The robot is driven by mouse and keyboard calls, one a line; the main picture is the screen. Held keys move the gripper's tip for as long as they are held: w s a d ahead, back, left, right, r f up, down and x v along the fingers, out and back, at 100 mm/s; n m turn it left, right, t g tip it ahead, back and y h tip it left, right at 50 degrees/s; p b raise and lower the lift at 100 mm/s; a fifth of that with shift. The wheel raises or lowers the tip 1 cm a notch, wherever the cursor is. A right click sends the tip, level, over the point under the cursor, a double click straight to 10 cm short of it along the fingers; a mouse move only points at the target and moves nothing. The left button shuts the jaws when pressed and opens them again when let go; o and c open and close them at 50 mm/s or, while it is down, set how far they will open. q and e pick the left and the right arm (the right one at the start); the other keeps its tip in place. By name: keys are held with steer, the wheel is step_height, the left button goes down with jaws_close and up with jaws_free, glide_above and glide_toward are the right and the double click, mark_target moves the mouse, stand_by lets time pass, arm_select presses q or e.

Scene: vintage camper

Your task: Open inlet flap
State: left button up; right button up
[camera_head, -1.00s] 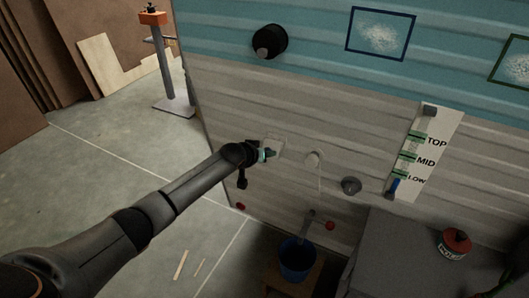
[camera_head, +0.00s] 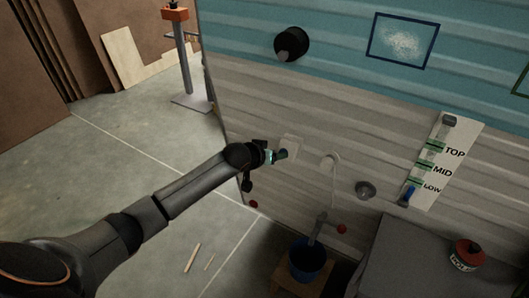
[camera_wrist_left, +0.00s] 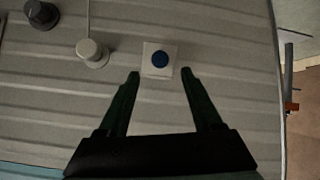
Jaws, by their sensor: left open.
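The inlet is a small pale square plate (camera_head: 291,144) on the grey lower part of the camper wall. Contact cannot be told.
A white round fitting with a hose (camera_head: 329,159) and a dark grey knob (camera_head: 365,189) sit right of the plate. A blue bucket (camera_head: 306,262) stands below on a wooden stool. A grey counter (camera_head: 410,255) with a red can (camera_head: 466,254) is at right.

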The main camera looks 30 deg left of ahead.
arm_select(q)
steer(key=v, duration=0.6)
steer(key=shift+s+p, duration=0.15)
steer(key=shift+p, duration=0.2)
steer(key=shift+r, duration=0.1)
